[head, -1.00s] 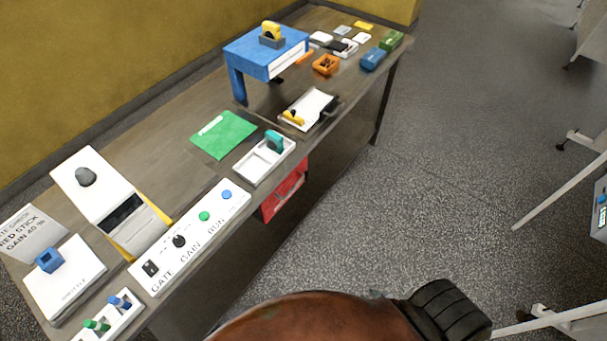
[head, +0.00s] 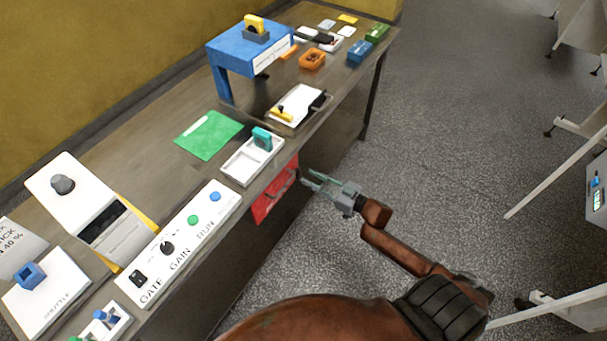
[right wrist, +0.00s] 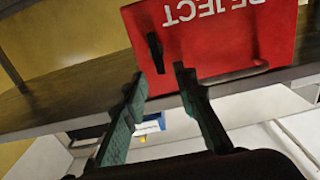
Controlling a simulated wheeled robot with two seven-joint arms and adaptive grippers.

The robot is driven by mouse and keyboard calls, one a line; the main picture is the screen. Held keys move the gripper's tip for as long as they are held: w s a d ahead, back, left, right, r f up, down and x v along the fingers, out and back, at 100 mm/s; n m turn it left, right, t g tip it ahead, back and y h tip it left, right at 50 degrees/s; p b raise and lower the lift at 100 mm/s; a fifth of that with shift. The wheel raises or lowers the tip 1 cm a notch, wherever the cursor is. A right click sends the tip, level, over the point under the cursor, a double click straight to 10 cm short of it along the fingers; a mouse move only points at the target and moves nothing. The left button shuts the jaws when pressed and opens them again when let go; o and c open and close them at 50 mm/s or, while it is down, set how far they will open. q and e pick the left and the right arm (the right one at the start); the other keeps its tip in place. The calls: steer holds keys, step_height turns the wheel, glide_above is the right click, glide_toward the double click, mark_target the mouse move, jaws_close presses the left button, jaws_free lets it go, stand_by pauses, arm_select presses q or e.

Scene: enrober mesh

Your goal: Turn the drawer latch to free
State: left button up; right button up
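The red drawer (head: 268,203) hangs under the front edge of the bench in the head view. In the right wrist view the red front (right wrist: 225,40) carries the word REJECT, upside down. A black latch bar (right wrist: 155,52) stands on that front, nearly upright in the picture. My right gripper (head: 306,178) is just right of the drawer, fingers pointing at it. In the right wrist view my right gripper (right wrist: 160,76) is open and empty; the latch shows between and just beyond its fingertips, apparently apart from them. My left gripper is not in view.
The bench (head: 150,130) holds a control panel (head: 180,240) with buttons, a white tray (head: 238,168), a green sheet (head: 208,135) and a blue stand (head: 232,55). The bench edge lies just above the drawer. Open floor (head: 440,130) lies to the right.

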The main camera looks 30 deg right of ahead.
mark_target(297, 174)
steer(key=shift+x, duration=2)
steer(key=shift+d, duration=0.1)
steer(key=shift+c, duration=0.4)
jaws_close()
